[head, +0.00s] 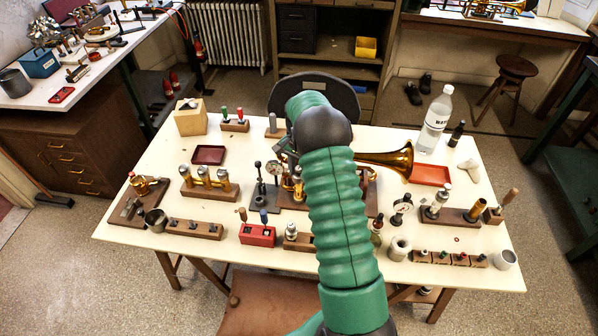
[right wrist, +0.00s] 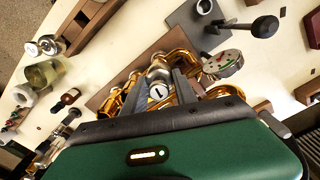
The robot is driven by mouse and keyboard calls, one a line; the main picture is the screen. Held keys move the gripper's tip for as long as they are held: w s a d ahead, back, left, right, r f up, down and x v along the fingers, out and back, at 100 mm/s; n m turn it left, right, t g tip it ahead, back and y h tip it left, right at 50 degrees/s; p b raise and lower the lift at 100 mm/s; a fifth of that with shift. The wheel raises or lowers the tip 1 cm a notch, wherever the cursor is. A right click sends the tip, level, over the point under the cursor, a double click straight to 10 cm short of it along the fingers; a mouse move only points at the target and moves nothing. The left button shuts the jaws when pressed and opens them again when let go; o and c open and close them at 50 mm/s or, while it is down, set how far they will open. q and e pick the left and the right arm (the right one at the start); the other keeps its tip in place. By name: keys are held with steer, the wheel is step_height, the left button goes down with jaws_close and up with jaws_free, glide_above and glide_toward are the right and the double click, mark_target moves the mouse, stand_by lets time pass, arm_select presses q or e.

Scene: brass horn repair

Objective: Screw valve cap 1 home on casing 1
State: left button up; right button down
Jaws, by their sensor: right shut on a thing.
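The brass horn lies on a wooden stand in the middle of the bench; its bell (head: 390,160) points right in the head view. My right gripper (right wrist: 160,88) is shut on a small round piece marked 1, which I take as valve cap 1 (right wrist: 157,93). It is among the horn's brass casings (right wrist: 177,45), and I cannot tell whether the cap touches casing 1. In the head view my green right arm covers most of the horn and the cap. Casing 1 is not clearly told apart. My left gripper is not in view.
A dial gauge (right wrist: 222,63) stands close beside the gripper, with a black-knobbed lever tool (right wrist: 262,27) beyond. A red block (head: 258,236) and wooden racks (head: 210,188) stand to the left. An orange tray (head: 430,175) and water bottle (head: 434,122) are at the right.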

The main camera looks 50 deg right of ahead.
steer(key=shift+w+a+r, duration=0.1)
steer(key=shift+r+m+p, duration=0.1)
steer(key=shift+m+p, duration=0.5)
steer(key=shift+m, duration=0.3)
steer(key=m+p, duration=0.1)
steer(key=m, duration=0.1)
steer(key=shift+m, duration=0.7)
steer(key=shift+p, duration=0.4)
steer(key=c, duration=1.3)
jaws_free()
steer(key=shift+m, duration=0.3)
steer(key=o, duration=0.4)
steer(key=shift+a, duration=0.15)
